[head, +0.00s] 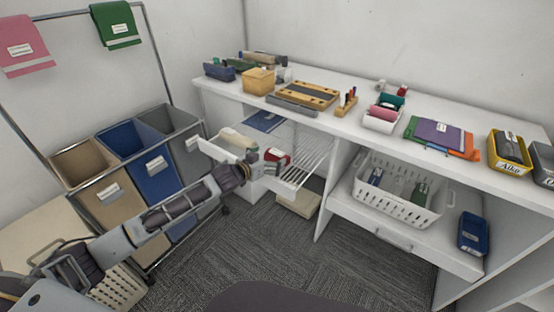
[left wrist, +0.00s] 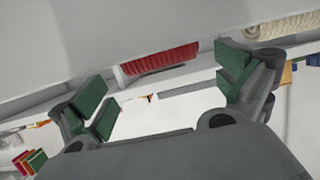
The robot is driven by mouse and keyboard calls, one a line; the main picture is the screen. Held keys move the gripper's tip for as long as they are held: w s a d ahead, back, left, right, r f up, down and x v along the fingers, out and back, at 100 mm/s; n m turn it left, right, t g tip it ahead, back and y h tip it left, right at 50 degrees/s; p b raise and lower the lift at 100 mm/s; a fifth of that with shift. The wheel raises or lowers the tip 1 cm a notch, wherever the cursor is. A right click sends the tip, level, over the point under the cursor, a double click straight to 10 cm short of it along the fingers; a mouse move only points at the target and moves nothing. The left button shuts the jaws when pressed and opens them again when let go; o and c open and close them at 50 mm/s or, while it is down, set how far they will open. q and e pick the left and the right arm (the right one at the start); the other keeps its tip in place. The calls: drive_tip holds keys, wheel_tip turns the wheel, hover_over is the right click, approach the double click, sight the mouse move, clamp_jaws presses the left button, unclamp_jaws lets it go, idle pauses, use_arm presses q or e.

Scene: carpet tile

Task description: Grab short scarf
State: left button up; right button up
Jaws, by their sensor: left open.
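A red ribbed rolled knit piece (head: 281,156), which looks like a short scarf, lies in the pulled-out white drawer (head: 296,185) under the counter. A cream rolled piece (head: 236,138) lies left of it in the drawer. My left gripper (head: 256,160) is at the drawer, just left of the red roll and in front of the cream one. In the left wrist view the red roll (left wrist: 160,59) shows beyond and between the open green-padded fingers (left wrist: 168,88), apart from them. The cream roll (left wrist: 278,31) is at the upper right. The right gripper is out of view.
A white counter (head: 340,120) with trays, rolls and folded cloths runs above the drawer. Several fabric bins (head: 152,175) stand left, close to my arm. A white basket (head: 398,203) sits on a shelf at the right. Carpet floor (head: 270,255) is clear in front.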

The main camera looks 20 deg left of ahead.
sight(276, 153)
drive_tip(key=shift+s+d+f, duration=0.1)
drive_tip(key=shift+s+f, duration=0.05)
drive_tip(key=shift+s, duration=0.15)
use_arm(q)
drive_tip(key=shift+w+d, duration=0.1)
drive_tip(key=shift+w, duration=0.05)
drive_tip(key=shift+w+d, duration=0.1)
drive_tip(key=shift+w, duration=0.25)
drive_tip(key=shift+x, duration=1.1)
drive_tip(key=shift+b+x, duration=0.4)
drive_tip(key=shift+x, duration=0.45)
drive_tip(key=shift+w, duration=0.2)
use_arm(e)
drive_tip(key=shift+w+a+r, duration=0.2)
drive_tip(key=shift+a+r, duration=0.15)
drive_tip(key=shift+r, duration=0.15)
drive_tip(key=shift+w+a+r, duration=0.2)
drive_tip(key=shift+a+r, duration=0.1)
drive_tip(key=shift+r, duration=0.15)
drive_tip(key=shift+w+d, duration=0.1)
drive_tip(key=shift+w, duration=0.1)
use_arm(q)
drive_tip(key=shift+r, duration=0.1)
drive_tip(key=c, duration=0.9)
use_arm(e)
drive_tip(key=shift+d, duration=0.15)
